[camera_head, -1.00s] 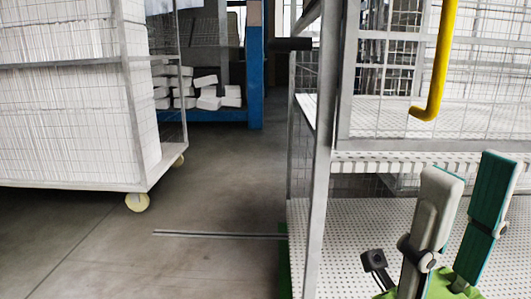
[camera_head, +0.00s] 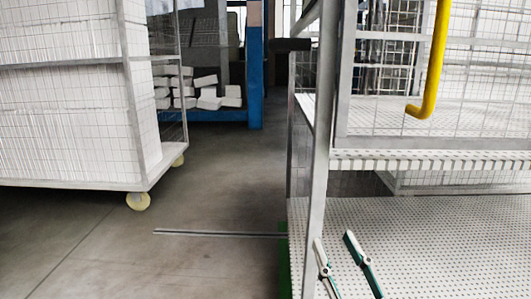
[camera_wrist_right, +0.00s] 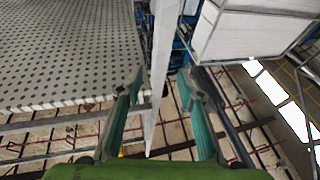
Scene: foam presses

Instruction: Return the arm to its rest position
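My right gripper (camera_head: 333,238) shows low in the head view, in front of the perforated white shelf (camera_head: 440,235) of the cart at right. Its two grey and green fingers are apart, with nothing visible held. In the right wrist view the open gripper (camera_wrist_right: 160,75) points ahead, and a pale upright post (camera_wrist_right: 160,70) shows between its fingers. I cannot tell how far beyond them the post is. My left gripper is out of view.
The cart's metal post (camera_head: 319,150) stands close to the right gripper's left side. A yellow bent bar (camera_head: 435,65) hangs above. A wheeled cage cart (camera_head: 75,184) of white sheets stands at left.

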